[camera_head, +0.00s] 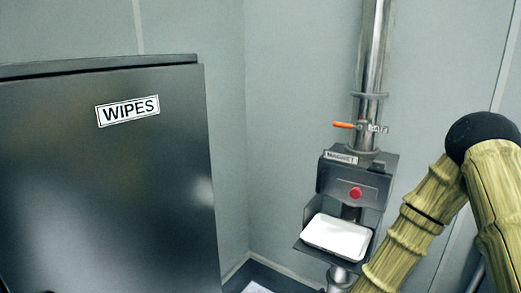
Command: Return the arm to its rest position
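My arm (440,200) shows at the right side of the head camera view, bent at a dark rounded joint with two tan, ringed sections running downward from it. One section runs down and left, in front of the lower right side of the magnet unit. My gripper is out of view, below or beyond the picture's edge, so what it holds is hidden.
A dark cabinet (110,200) labelled WIPES fills the left. A grey magnet unit (335,178) with a red button (355,193) and a white tray (337,236) stands right of centre. Above it rises a metal pipe (372,60) with an orange-handled valve (344,125). Pale walls close the back.

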